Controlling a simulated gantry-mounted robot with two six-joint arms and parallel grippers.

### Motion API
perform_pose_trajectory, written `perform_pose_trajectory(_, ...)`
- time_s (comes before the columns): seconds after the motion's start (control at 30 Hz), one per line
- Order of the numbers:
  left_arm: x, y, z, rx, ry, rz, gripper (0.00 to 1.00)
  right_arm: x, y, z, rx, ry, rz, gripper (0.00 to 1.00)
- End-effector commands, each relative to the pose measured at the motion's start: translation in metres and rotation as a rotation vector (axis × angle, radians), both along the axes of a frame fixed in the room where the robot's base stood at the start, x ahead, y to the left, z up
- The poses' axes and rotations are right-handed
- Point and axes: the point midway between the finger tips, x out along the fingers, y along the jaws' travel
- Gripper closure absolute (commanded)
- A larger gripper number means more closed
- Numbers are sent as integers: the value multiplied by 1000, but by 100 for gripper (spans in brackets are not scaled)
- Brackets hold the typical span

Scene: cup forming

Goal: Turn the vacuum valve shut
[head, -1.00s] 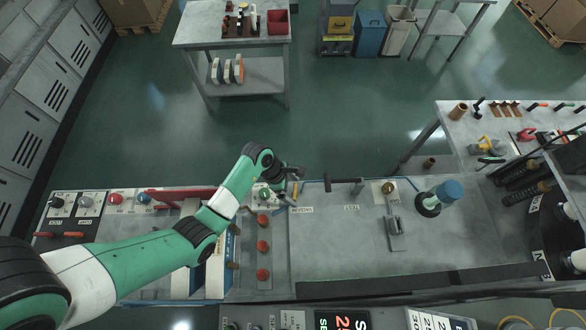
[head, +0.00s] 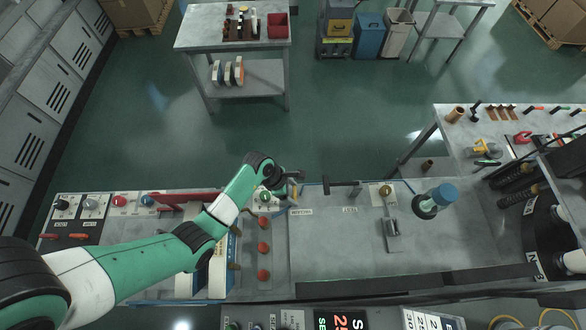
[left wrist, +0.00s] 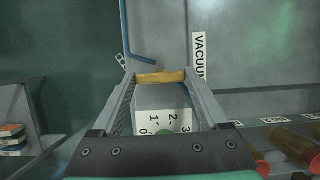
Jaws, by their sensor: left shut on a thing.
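The yellow handle of the vacuum valve (left wrist: 160,77) lies level between the fingertips of my left gripper (left wrist: 158,78) in the left wrist view. The fingers are shut on it. A label that begins "VACUU" (left wrist: 200,57) is on the grey panel to its right. In the head view my left gripper (head: 293,187) is at the back edge of the bench, left of centre. The handle is too small and covered there to read its angle. My right gripper is not seen.
A pale block with a numbered scale (left wrist: 165,121) sits below the handle, between the fingers. A bent blue rod (left wrist: 135,40) is above it. In the head view, red knobs (head: 263,248) stand near my left arm. The grey bench top (head: 340,245) is largely clear.

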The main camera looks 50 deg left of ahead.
Motion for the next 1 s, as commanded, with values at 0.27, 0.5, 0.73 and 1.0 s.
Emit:
perform_pose_trajectory(0.27, 1, 0, 0, -3, -2, 1, 10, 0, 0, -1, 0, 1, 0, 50)
perform_pose_trajectory(0.5, 1, 0, 0, -3, -3, 0, 0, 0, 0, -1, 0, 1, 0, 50)
perform_pose_trajectory(0.73, -4, 5, 21, -2, -6, 2, 0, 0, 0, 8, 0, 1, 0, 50)
perform_pose_trajectory(1.0, -24, 19, 80, -2, -7, 2, 0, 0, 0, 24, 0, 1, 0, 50)
